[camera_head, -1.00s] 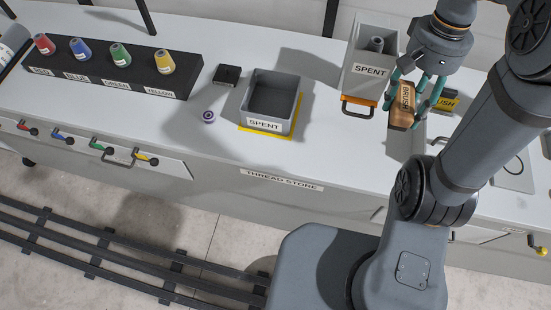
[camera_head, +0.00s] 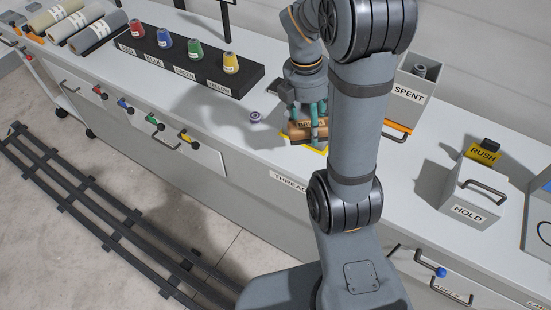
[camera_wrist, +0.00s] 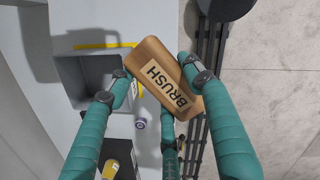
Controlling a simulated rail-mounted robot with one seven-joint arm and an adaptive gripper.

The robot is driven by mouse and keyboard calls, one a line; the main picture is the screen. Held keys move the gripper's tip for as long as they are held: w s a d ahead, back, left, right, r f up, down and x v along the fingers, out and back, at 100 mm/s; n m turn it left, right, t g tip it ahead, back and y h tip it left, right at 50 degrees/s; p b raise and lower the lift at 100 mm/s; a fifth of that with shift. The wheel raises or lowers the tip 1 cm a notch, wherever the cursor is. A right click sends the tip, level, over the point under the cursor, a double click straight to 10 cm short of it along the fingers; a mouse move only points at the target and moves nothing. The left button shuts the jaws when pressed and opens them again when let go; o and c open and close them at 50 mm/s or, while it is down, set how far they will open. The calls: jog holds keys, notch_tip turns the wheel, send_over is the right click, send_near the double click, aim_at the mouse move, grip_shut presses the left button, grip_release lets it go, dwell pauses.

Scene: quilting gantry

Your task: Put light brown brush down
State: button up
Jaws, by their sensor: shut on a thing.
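The light brown brush (camera_head: 308,131), a block labelled BRUSH, is held in my gripper (camera_head: 308,108) above the counter. It also shows in the wrist view (camera_wrist: 166,76), tilted between the teal fingers, which are shut on it. In the wrist view the open grey bin (camera_wrist: 72,75) with a yellow strip (camera_wrist: 100,46) lies beside and below the brush. In the head view, brush, gripper and arm hide most of that bin, and a piece of the yellow border (camera_head: 318,151) shows under the brush. I cannot tell the brush's height above the counter.
A purple spool (camera_head: 255,117) stands on the counter left of the brush. A black rack (camera_head: 190,66) with coloured cones stands farther left. A tall SPENT box (camera_head: 409,91) is to the right, with the HOLD box (camera_head: 466,211) and a RUSH label (camera_head: 484,154) beyond it.

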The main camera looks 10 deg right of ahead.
notch_tip(320, 180, down, 4)
jog(key=w+d+n+b, duration=0.2)
jog(key=d+n, duration=0.1)
jog(key=n, duration=0.4)
jog(key=n+t+p, duration=0.1)
jog(key=n, duration=0.2)
send_over(278, 150)
notch_tip(278, 150, down, 8)
jog(key=shift+s+a+r, duration=0.1)
jog(key=shift+a, duration=0.05)
jog(key=shift+f, duration=2.05)
jog(key=shift+f, duration=0.1)
jog(key=shift+f, duration=0.15)
jog(key=o, duration=1.2)
jog(key=shift+o, duration=0.6)
